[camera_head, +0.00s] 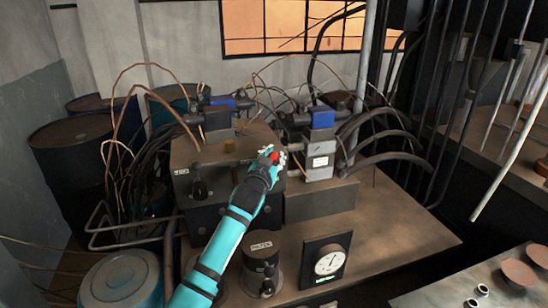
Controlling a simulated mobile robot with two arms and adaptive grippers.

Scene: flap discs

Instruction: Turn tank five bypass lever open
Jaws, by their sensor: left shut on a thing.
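My left arm comes up from the bottom of the picture, and its gripper (272,152) is shut on a small red part (275,156). This red part looks like the knob of the bypass lever, at the right front edge of a brown metal box (235,150). The gripper hides most of the lever, so I cannot tell its angle. No tank number is readable beside it. My right gripper is not in view.
A grey block with a blue top (323,118) stands just right of the gripper, with thick hoses behind it. A black-handled valve (199,188) is on the box's front. A labelled canister (262,262) and a dial gauge (329,264) stand on the bench (395,235).

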